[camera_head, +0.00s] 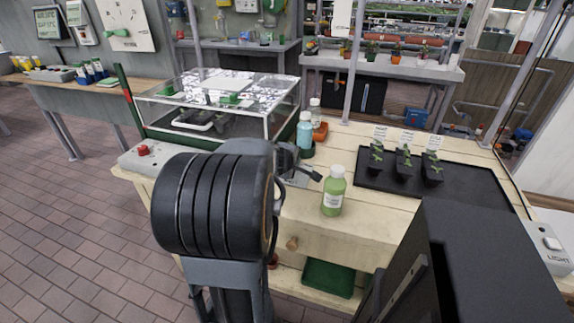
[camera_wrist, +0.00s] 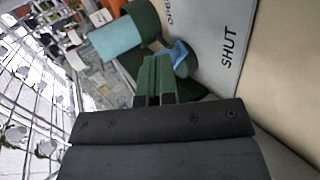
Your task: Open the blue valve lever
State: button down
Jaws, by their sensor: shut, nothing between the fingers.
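The blue valve lever (camera_wrist: 180,51) shows in the wrist view as a small blue piece against a dark green rounded part (camera_wrist: 187,66). A grey plate (camera_wrist: 222,45) beside it reads SHUT, with another word partly cut off. My gripper (camera_wrist: 153,62) is shut and empty, its fingers pointing toward the green part, just left of the blue lever. Whether they touch it I cannot tell. In the head view my gripper (camera_head: 316,176) is over the table, left of a green bottle. The lever is hidden there behind my arm.
A light-blue bottle (camera_head: 304,131) stands in a green holder (camera_head: 307,151) behind my gripper. A green bottle (camera_head: 333,192) stands to its right. A glass case (camera_head: 160,112) is at left, and a black tray (camera_head: 466,187) with several seedling pots is at right.

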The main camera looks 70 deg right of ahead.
jog(key=shift+s+d, duration=0.1)
dwell(0.3)
dwell(0.5)
jog(key=shift+w+d, duration=0.2)
jog(key=shift+w, duration=0.6)
jog(key=s+p+v, duration=0.3)
jog(key=p+v, duration=0.1)
jog(key=v, duration=0.9)
jog(key=shift+a+r+p, duration=0.3)
jog(key=shift+a+r, duration=0.1)
